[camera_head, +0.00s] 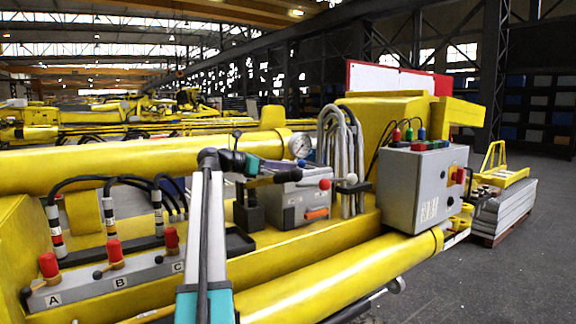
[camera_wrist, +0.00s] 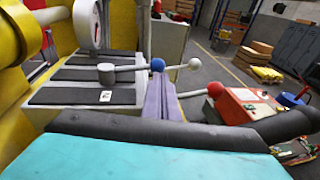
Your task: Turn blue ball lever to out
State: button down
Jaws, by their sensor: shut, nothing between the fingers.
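The blue ball lever (camera_head: 301,163) is on the grey valve box of the yellow boom, its ball small in the head view. In the wrist view its blue ball (camera_wrist: 157,64) is on a grey rod that runs left to a round pivot (camera_wrist: 106,72). My gripper (camera_head: 288,166) is shut and empty, close to the blue ball. In the wrist view my purple gripper fingers (camera_wrist: 162,86) lie together, with their tips just below the blue ball in the picture. I cannot tell whether they touch it.
A white ball lever (camera_wrist: 195,63) and a red ball lever (camera_wrist: 215,89) are right of the blue one. A pressure gauge (camera_head: 300,145) and grey hoses (camera_head: 342,135) are nearby. A grey control box (camera_head: 420,190) stands to the right. Open floor (camera_head: 520,260) is at the far right.

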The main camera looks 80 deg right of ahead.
jog(key=a+f+b+v, duration=0.1)
jog(key=b+v, duration=0.1)
jog(key=v, duration=1)
jog(key=shift+a, duration=0.25)
jog(key=shift+r, duration=0.1)
